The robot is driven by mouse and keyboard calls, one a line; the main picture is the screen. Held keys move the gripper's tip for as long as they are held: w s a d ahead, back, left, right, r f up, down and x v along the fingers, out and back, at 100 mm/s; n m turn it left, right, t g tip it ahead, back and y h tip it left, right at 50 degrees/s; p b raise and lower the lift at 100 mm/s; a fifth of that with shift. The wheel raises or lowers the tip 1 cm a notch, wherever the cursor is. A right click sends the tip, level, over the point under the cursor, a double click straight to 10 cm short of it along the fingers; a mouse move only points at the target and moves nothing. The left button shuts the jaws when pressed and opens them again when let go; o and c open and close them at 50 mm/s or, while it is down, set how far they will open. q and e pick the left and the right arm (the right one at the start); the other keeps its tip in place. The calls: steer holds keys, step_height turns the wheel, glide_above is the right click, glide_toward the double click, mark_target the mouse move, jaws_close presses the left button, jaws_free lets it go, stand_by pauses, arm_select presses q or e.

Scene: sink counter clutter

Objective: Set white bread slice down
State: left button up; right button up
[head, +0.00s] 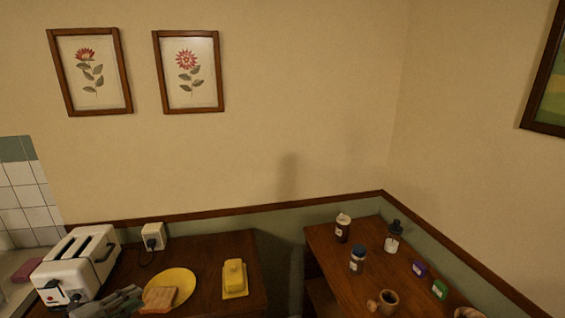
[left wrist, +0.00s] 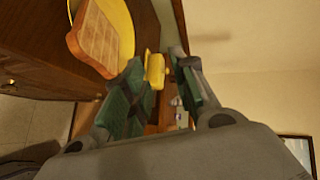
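The white bread slice (head: 158,299), with a brown crust, rests on the near left part of a yellow plate (head: 183,280) on the brown counter and overlaps the plate's rim. In the left wrist view the slice (left wrist: 96,38) lies against the plate (left wrist: 122,22), outside my fingers. My left gripper (head: 132,297) is just left of the slice at the bottom of the head view. In the left wrist view its two green fingers (left wrist: 160,92) stand apart with nothing held between them. My right gripper is not in view.
A white toaster (head: 76,262) stands left of the plate, by a wall socket (head: 153,236). A yellow butter dish (head: 234,278) sits to the right. Several jars, including a blue-lidded one (head: 357,261), and small boxes stand on the right counter (head: 325,245). A gap separates the counters.

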arm_select(q)
steer(key=s+d+f+n+g+y, duration=0.4)
steer(key=s+d+f+n+y, duration=0.55)
steer(key=n, duration=0.75)
steer(key=s+d+n+g+h, duration=0.3)
steer(key=s+d+g, duration=0.3)
steer(key=s+d, duration=0.6)
step_height(320, 180, down, 34)
steer(key=s+g+b, duration=0.1)
steer(key=s+b, duration=0.1)
steer(key=s+a+f+g+b, duration=0.1)
steer(key=s+a+f+b, duration=0.1)
steer(key=s+f, duration=2)
steer(key=shift+s+a+g, duration=0.2)
steer(key=shift+a+g, duration=0.1)
steer(key=shift+a, duration=0.4)
